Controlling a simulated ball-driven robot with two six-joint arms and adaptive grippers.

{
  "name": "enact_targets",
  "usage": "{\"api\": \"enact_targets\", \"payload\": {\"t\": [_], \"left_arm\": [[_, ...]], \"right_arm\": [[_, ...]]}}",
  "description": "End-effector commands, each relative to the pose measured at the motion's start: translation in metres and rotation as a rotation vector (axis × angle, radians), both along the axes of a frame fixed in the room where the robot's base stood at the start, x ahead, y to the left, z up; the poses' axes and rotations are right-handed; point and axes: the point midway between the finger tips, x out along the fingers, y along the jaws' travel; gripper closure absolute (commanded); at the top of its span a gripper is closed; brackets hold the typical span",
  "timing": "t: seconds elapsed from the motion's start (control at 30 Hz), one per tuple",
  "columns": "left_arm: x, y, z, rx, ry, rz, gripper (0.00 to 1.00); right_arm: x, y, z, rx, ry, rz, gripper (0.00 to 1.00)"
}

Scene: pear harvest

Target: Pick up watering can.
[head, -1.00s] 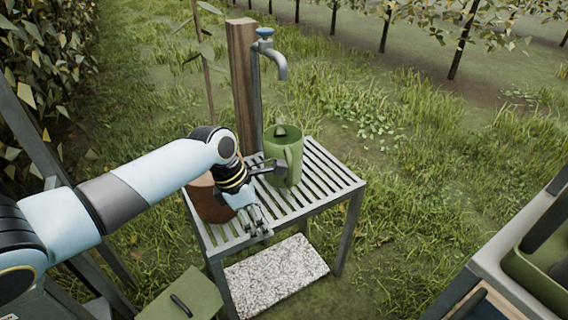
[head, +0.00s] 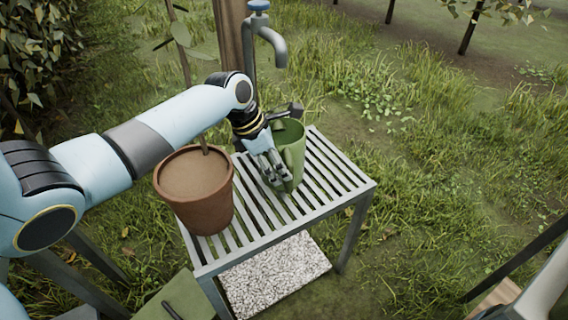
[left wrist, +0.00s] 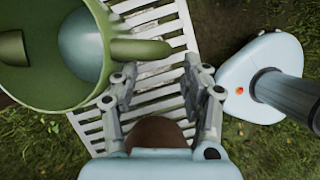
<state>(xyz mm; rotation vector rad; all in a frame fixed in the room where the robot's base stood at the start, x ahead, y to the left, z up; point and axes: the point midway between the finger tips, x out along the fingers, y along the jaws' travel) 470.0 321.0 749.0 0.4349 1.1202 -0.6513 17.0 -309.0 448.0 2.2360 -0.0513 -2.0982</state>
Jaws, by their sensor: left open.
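The green watering can (head: 293,150) stands on the slatted metal table, partly hidden behind my left gripper. In the left wrist view the can (left wrist: 30,85) fills the upper left, seen from above, with a bluish-grey round surface inside. Its handle (left wrist: 140,48) reaches right, just ahead of the space between the fingertips. My left gripper (head: 270,172) is beside the can's left front. Its fingers are open and apart in the left wrist view (left wrist: 160,84), with nothing between them. I cannot tell whether a finger touches the can. My right gripper is out of view.
A brown soil-filled pot (head: 200,212) stands on the table (head: 310,202), left of the can, close under my arm. A post and tap (head: 265,30) rise behind the table. A pale speckled slab (head: 275,275) lies below. The table's right side is clear.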

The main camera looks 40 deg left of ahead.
Motion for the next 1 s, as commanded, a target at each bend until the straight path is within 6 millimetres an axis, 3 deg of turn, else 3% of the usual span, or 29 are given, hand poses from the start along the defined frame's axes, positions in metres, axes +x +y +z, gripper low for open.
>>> {"api": "enact_targets", "payload": {"t": [0.13, 0.43, 0.73, 1.0], "left_arm": [[0.003, -0.003, -0.012, 0.002, 0.000, -0.001, 0.54], [0.012, -0.017, -0.053, 0.001, 0.001, 0.000, 0.54], [0.014, -0.019, -0.057, 0.003, 0.000, -0.001, 0.54], [0.014, -0.019, -0.057, 0.003, 0.000, -0.001, 0.86]], "right_arm": [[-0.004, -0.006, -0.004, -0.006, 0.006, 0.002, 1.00], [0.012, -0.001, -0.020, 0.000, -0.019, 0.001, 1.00], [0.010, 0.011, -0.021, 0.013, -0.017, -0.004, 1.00], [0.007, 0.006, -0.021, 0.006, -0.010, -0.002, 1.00]]}}
